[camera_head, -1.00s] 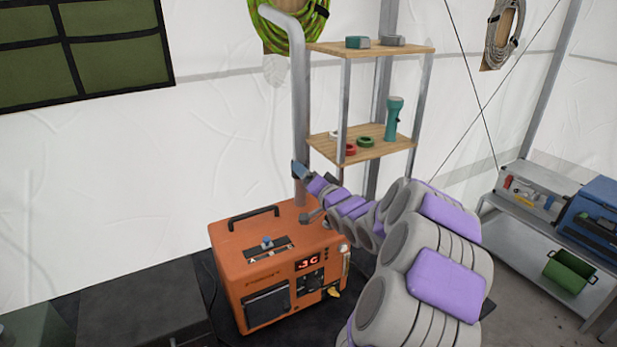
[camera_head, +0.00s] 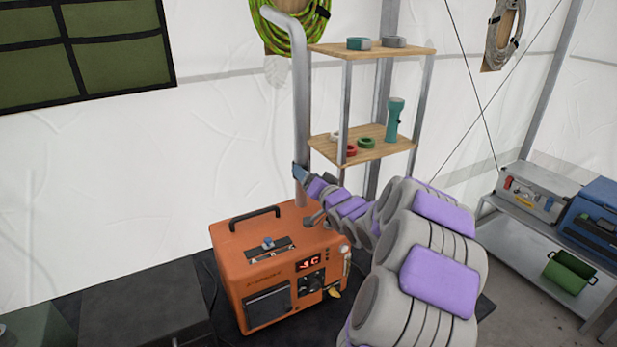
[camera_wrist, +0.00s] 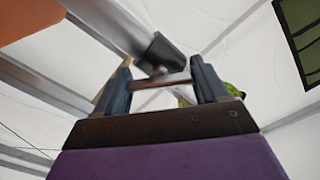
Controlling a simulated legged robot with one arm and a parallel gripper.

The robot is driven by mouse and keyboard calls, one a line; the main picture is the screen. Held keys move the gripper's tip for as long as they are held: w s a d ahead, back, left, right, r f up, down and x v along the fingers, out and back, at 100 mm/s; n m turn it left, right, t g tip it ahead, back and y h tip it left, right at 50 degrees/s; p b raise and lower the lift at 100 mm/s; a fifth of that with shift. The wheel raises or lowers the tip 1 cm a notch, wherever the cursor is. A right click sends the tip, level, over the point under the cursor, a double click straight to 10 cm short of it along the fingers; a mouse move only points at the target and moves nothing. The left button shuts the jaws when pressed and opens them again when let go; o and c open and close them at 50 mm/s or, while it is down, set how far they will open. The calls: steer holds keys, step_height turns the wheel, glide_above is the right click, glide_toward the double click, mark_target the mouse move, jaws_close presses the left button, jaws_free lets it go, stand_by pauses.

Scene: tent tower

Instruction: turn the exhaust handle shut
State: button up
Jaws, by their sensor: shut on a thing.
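The grey exhaust pipe (camera_head: 301,100) rises from the back of the orange heater (camera_head: 262,270). My gripper (camera_head: 301,172) is at the lower part of the pipe, just above the heater. In the wrist view, my gripper's two dark fingers (camera_wrist: 163,84) stand on either side of a thin bar, the exhaust handle (camera_wrist: 165,82), and are shut on it.
A shelf rack (camera_head: 365,143) with tape rolls and a teal flashlight (camera_head: 395,120) stands right behind my arm. A bench (camera_head: 540,245) with a blue case (camera_head: 595,222) is at the right. A dark box (camera_head: 145,305) lies left of the heater.

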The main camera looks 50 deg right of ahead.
steer(key=n, duration=0.4)
steer(key=shift+f, duration=0.3)
steer(key=shift+n+b, duration=0.6)
steer(key=shift+n, duration=1)
steer(key=o, duration=1.1)
steer(key=shift+r, duration=0.2)
steer(key=shift+c, duration=0.2)
steer(key=v, duration=1.7)
steer(key=shift+s+p, duration=0.2)
steer(key=shift+p, duration=0.25)
steer(key=shift+d, duration=0.15)
